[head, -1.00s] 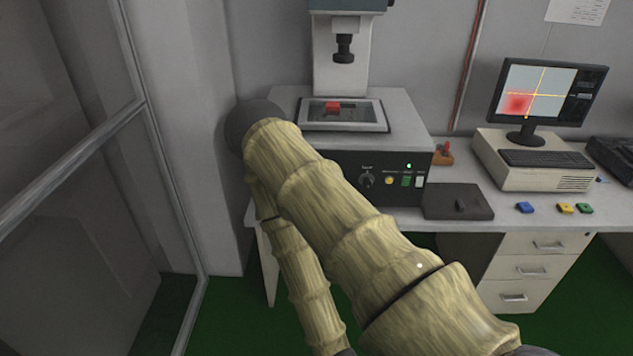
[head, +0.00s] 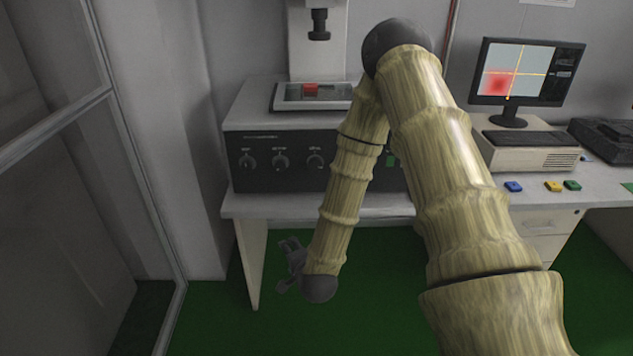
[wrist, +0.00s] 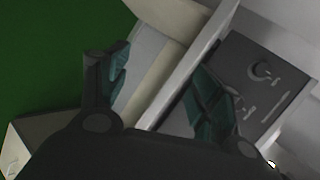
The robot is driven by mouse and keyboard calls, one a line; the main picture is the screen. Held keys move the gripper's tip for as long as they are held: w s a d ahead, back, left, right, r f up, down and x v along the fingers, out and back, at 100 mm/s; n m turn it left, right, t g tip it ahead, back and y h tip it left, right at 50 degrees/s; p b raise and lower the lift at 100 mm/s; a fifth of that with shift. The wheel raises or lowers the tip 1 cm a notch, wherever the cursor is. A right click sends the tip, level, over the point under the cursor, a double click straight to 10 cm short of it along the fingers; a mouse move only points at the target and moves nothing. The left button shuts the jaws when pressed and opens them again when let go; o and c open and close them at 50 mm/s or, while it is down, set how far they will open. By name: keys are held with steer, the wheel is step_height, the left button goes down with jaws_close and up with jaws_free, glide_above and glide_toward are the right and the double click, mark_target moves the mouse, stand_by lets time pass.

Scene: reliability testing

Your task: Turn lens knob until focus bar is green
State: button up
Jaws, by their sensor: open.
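The black front panel (head: 265,180) of the microscope machine carries a row of round knobs in the head view. A left knob (head: 248,162), a middle knob (head: 281,163) and a right knob (head: 316,161) show. Their labels are too small to read, so I cannot tell which is the lens knob. The monitor (head: 523,72) shows a red patch and yellow cross lines; I make out no green bar. My gripper (head: 290,265) hangs open and empty, below and in front of the desk edge. The wrist view shows its parted fingers (wrist: 160,92) and a panel knob (wrist: 262,70) off to the right.
My arm hides the right part of the panel. The white desk (head: 225,202) sticks out below the machine. A red block (head: 310,89) lies on the stage. A keyboard (head: 520,137) and small coloured blocks (head: 513,187) are at right. A glass partition (head: 60,200) stands at left.

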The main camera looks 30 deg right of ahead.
steer(key=w+d+r+m+t+h+b, duration=0.2)
steer(key=w+d+r+m+b, duration=0.1)
steer(key=w+d+r+m, duration=0.25)
steer(key=m+t+h+b, duration=0.25)
steer(key=m+h, duration=0.25)
steer(key=m, duration=0.4)
glide_toward(316, 167)
steer(key=shift+g, duration=0.45)
steer(key=x, duration=0.6)
steer(key=p+x, duration=0.1)
steer(key=x, duration=0.2)
steer(key=shift+w+d+r, duration=0.1)
steer(key=shift+w+r, duration=0.2)
steer(key=shift+w, duration=0.1)
steer(key=shift+c, duration=0.2)
steer(key=c, duration=1)
